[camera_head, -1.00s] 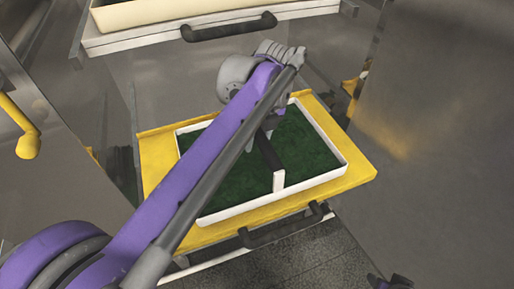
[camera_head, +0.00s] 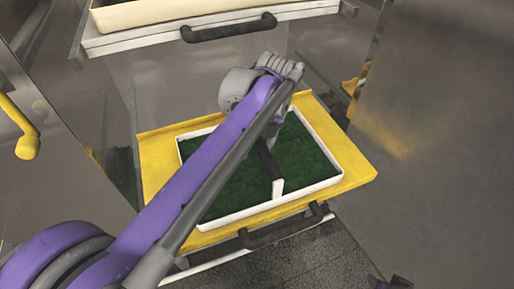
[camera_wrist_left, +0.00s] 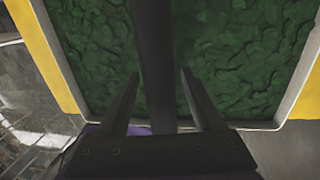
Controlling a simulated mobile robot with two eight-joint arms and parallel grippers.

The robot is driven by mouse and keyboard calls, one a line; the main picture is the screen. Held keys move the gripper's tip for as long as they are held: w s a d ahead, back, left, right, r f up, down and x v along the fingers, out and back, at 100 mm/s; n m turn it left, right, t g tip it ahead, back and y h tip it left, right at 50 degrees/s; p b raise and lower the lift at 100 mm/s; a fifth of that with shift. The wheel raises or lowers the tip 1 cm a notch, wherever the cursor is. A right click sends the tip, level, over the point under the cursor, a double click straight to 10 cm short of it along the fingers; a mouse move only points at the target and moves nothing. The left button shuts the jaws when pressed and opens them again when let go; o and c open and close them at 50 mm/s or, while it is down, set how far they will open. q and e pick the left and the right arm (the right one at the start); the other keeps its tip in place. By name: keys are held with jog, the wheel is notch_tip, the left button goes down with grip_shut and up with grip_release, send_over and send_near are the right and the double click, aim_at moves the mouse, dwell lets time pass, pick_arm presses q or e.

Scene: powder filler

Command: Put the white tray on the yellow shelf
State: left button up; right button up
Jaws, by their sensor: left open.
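The white tray (camera_head: 300,194) holds dark green, lumpy material and rests flat on the yellow shelf (camera_head: 352,163). A dark handle bar (camera_head: 267,163) spans the tray and ends at a white upright by its front rim. The handle also shows in the left wrist view (camera_wrist_left: 153,45). My left gripper (camera_wrist_left: 160,75) is open, its two fingers on either side of the bar with gaps to both. In the head view my own forearm hides those fingers and part of the tray. A small dark and purple part of my right arm shows at the bottom right edge; its jaws cannot be made out.
A drawer with a black handle (camera_head: 229,27) and a cream tray (camera_head: 175,10) is above, at the top. Another black handle (camera_head: 285,232) is below the shelf's front edge. A yellow lever (camera_head: 27,143) is at the left. Metal panels flank the shelf closely.

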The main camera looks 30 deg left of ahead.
pick_arm(q)
jog(key=r, duration=0.3)
jog(key=d+r, duration=0.1)
jog(key=r, duration=0.3)
jog(key=w+r+p, duration=0.1)
jog(key=r, duration=0.3)
jog(key=shift+d+r, duration=0.2)
jog(key=shift+d, duration=0.1)
dwell(0.7)
